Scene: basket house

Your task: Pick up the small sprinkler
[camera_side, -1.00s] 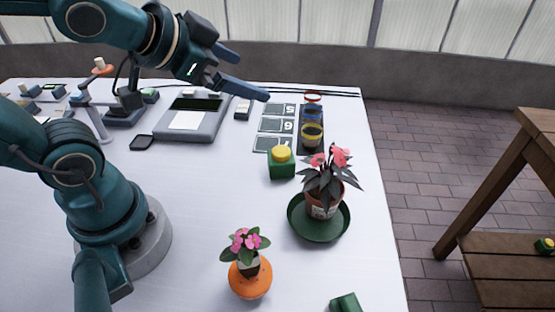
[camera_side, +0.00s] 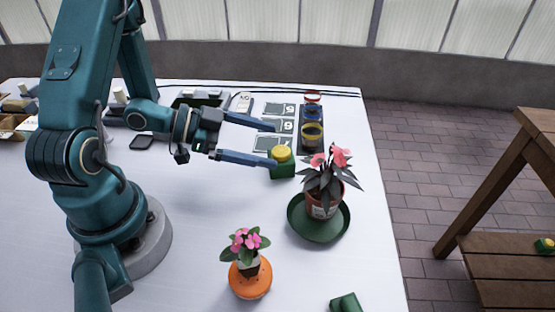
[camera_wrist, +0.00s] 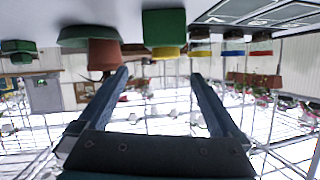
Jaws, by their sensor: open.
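No object is plainly recognisable as the small sprinkler. A green block with a yellow round top (camera_side: 282,163) stands upright on the table. My gripper (camera_side: 273,145) is open and empty, its fingers pointing right. In the side view the nearer fingertip overlaps the block's left edge; I cannot tell whether it touches. In the wrist view, which is upside down, the green block (camera_wrist: 164,28) appears ahead, between the lines of the two fingers (camera_wrist: 159,75).
Coloured-ringed jars (camera_side: 312,134) and numbered cards (camera_side: 273,144) lie behind. The white table (camera_side: 200,250) is clear at front left.

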